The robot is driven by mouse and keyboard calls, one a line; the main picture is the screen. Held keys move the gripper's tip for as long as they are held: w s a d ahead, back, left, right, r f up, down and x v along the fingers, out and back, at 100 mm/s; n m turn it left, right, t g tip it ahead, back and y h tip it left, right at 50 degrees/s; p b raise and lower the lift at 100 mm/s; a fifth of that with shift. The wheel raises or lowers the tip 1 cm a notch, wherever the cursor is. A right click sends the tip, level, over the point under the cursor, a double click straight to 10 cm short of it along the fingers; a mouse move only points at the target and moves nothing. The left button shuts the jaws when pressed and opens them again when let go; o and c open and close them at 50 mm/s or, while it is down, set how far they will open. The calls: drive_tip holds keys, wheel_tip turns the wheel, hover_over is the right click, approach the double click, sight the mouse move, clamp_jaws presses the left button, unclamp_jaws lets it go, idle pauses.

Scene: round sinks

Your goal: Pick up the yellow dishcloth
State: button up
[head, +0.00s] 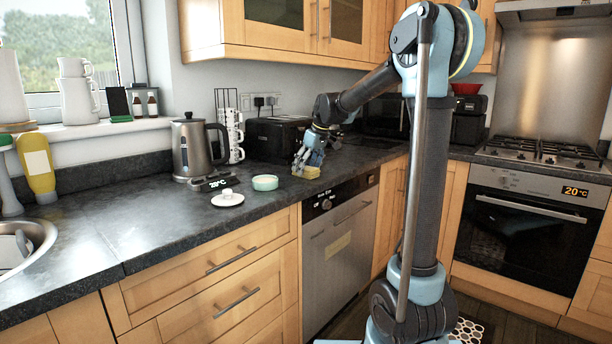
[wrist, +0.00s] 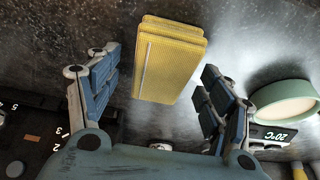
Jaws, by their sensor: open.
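The yellow dishcloth (head: 306,172) lies on the dark countertop near its front edge, above the dishwasher. In the wrist view it shows as a folded yellow block (wrist: 170,60) lying between and just beyond my fingertips. My gripper (head: 309,158) is above and beside it in the head view and partly overlaps it. In the wrist view my gripper (wrist: 153,75) is open, with one blue-padded finger on each side of the cloth and visible gaps. I cannot tell how high the fingers are above the counter.
A pale green round dish (head: 265,183) and a white lid (head: 228,198) stand left of the cloth. A kettle (head: 193,147), a mug rack (head: 229,130) and a black toaster-like appliance (head: 275,138) stand behind. The counter's front left part is clear.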

sight(307, 168)
drive_tip(key=shift+f, duration=0.15)
idle(0.3)
drive_tip(key=c, duration=1.1)
wheel_tip(307, 168, up, 11)
drive_tip(key=shift+f, duration=0.2)
drive_tip(key=shift+o, duration=0.3)
